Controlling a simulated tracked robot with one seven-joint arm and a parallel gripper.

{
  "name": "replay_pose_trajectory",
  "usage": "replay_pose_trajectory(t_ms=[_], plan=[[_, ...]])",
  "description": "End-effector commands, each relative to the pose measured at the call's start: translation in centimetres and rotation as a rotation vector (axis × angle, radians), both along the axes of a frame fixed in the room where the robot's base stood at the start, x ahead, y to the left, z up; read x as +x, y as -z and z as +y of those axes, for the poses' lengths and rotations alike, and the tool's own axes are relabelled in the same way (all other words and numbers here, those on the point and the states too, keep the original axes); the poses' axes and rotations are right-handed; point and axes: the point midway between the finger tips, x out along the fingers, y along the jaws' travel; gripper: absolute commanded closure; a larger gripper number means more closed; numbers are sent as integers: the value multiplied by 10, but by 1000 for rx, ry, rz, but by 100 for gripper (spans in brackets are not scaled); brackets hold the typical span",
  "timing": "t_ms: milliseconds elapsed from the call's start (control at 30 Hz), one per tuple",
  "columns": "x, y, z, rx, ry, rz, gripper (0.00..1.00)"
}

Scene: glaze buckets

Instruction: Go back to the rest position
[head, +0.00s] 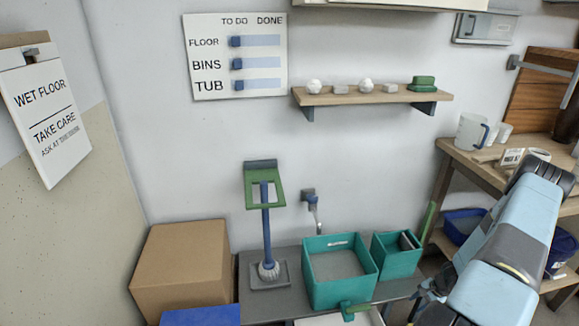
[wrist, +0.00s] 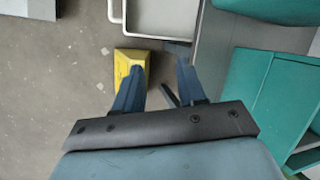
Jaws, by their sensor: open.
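My gripper (wrist: 159,85) is open in the wrist view, with two dark blue fingers apart and nothing between them. It points down past a grey floor. A yellow object (wrist: 132,62) lies beyond the left finger, and I cannot tell whether they touch. My blue and grey arm (head: 510,240) fills the lower right of the head view. The fingertips cannot be made out clearly there.
Two teal tubs (head: 340,293) (head: 397,262) stand on a grey bench, left of my arm. Beside them is a stand with a green frame (head: 264,188). A cardboard box (head: 182,265) is at left. A wooden table (head: 480,165) with cups is at right. A pale tray (wrist: 160,17) shows in the wrist view.

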Motion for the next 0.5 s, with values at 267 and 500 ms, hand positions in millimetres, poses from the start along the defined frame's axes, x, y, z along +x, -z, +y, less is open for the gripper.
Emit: replay_pose_trajectory(t_ms=[267, 500], plan=[[53, -106, 0, -61, -135, -65, 60], [86, -196, 16, -108, -248, -110, 60]])
